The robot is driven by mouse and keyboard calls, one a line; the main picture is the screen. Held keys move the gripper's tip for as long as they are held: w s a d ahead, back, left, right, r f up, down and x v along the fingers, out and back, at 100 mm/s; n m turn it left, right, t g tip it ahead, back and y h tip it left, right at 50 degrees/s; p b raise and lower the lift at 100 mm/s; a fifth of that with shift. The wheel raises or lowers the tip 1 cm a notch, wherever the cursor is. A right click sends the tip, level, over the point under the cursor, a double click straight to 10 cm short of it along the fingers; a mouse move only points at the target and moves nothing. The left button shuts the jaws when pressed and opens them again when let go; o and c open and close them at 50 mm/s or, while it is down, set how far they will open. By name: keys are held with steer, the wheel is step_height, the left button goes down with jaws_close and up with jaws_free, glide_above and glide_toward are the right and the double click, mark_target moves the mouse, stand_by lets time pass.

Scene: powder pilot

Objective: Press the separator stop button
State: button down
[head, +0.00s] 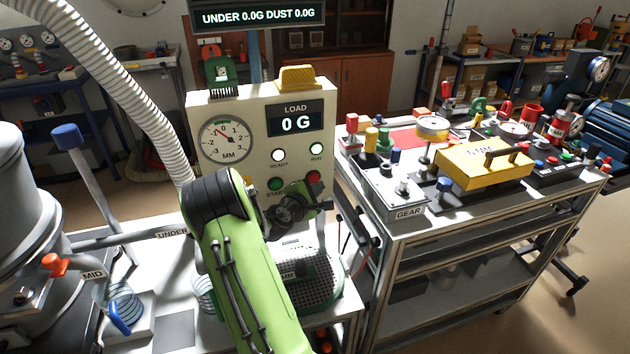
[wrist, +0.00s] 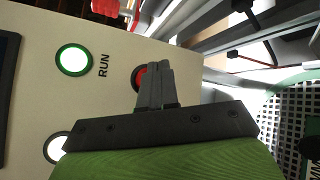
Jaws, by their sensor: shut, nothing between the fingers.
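The red button (head: 313,177) is at the lower right of the cream control panel (head: 255,112), right of the green START button (head: 275,184). I take the red one as the stop button; its label is not readable. In the wrist view the red button (wrist: 138,76) has a dark ring and is partly hidden behind my gripper (wrist: 155,70). The fingers are shut together and empty, with their tips over the button's edge. Whether they touch it cannot be told. In the head view my gripper (head: 326,200) is just below the button, partly hidden by my arm.
The READY lamp (head: 278,155) and RUN lamp (head: 316,149) are lit white above the buttons. The display (head: 296,120) reads 0 G. A cart (head: 400,240) with tools is close on the right.

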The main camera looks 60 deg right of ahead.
steer(key=shift+w+d, duration=0.3)
steer(key=shift+w+d+p, duration=0.3)
steer(key=shift+p, duration=0.1)
stand_by(0.6)
steer(key=shift+s+a, duration=0.65)
steer(key=shift+b, duration=0.3)
steer(key=shift+s+a+b, duration=1.05)
steer(key=shift+s+a, duration=1.05)
